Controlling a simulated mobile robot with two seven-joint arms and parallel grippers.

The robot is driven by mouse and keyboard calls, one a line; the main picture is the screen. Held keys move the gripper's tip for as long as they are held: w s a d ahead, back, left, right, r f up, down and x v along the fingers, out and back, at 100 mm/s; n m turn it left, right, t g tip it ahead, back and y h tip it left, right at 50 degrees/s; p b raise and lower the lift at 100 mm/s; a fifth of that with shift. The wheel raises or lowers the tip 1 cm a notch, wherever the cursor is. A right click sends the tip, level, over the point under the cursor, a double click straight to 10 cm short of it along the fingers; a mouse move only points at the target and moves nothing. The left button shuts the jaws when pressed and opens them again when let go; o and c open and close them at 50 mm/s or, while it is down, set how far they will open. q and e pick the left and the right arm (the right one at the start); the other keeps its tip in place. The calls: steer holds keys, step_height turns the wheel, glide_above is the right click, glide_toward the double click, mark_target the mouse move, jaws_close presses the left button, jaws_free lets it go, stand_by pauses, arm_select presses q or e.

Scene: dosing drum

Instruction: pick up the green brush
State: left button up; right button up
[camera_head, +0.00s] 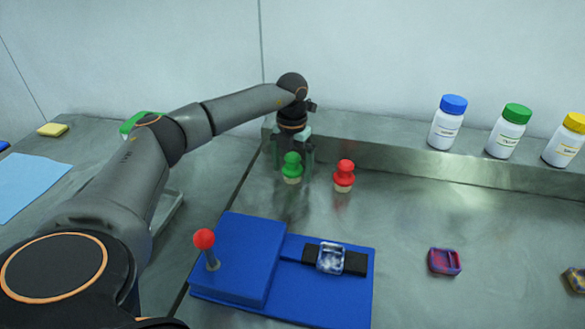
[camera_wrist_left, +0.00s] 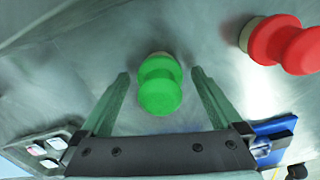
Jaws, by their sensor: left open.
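The green brush (camera_head: 292,165) stands upright on the metal table, with a rounded green handle and a pale base. It also shows in the wrist view (camera_wrist_left: 160,88), between the two fingers. My left gripper (camera_head: 293,160) points down over it, open, with one finger on each side. In the wrist view, gaps show between the brush and both fingers of the left gripper (camera_wrist_left: 160,75). The right gripper is not in view.
A red brush (camera_head: 344,174) stands close to the right. A blue fixture (camera_head: 240,255) with a red-knobbed lever (camera_head: 205,241) lies in front. A raised ledge (camera_head: 385,150) behind carries blue-, green- and yellow-capped bottles (camera_head: 508,130).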

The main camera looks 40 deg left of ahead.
arm_select(q)
steer(key=shift+f, duration=0.45)
steer(key=c, duration=1.5)
steer(key=shift+o, duration=0.2)
steer(key=shift+r, duration=0.1)
